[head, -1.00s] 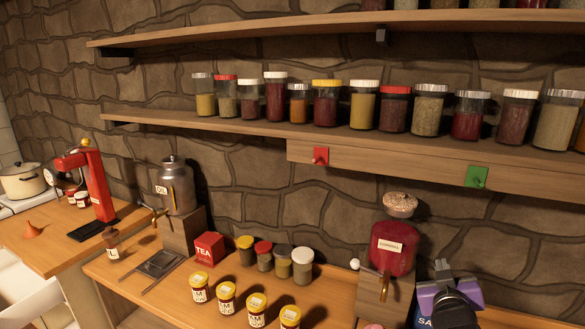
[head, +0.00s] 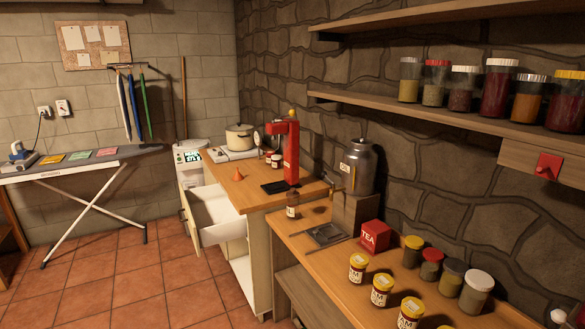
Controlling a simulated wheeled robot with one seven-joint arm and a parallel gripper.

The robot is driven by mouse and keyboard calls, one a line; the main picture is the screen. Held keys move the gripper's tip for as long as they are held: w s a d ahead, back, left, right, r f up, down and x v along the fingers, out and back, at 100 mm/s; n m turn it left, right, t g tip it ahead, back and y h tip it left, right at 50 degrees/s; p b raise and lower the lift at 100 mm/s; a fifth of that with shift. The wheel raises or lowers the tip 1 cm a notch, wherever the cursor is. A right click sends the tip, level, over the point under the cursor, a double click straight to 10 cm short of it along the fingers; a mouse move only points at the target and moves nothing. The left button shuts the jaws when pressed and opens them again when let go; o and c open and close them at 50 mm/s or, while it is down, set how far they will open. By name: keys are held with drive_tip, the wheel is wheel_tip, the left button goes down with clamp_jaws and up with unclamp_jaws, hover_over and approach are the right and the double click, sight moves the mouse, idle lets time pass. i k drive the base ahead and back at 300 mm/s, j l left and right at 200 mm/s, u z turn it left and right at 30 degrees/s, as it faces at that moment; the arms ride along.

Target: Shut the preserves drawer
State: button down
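A white drawer (head: 223,232) stands pulled out from the wooden-topped counter (head: 236,190) left of centre in the head view. Its front faces left, toward the open floor, and the visible part of its inside looks empty. I see no label on it, so I cannot tell whether it is the preserves drawer. A drawer front with a red pull (head: 547,167) sits under the wall shelf at the right and looks closed. My gripper is not in view.
The tiled floor (head: 140,290) left of the open drawer is clear. An ironing board (head: 85,165) stands farther left. A nearer bench (head: 310,262) holds jars, a red tea box (head: 375,236) and a metal urn (head: 357,168). A red press (head: 290,152) stands on the counter.

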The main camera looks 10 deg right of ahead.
sight(211, 218)
drive_tip(key=u, duration=0.65)
drive_tip(key=i+j+u, duration=0.2)
drive_tip(key=i, duration=1.15)
drive_tip(key=i+j+u, duration=0.15)
drive_tip(key=i, duration=1.2)
drive_tip(key=i+l+u, duration=0.2)
drive_tip(key=i, duration=1.15)
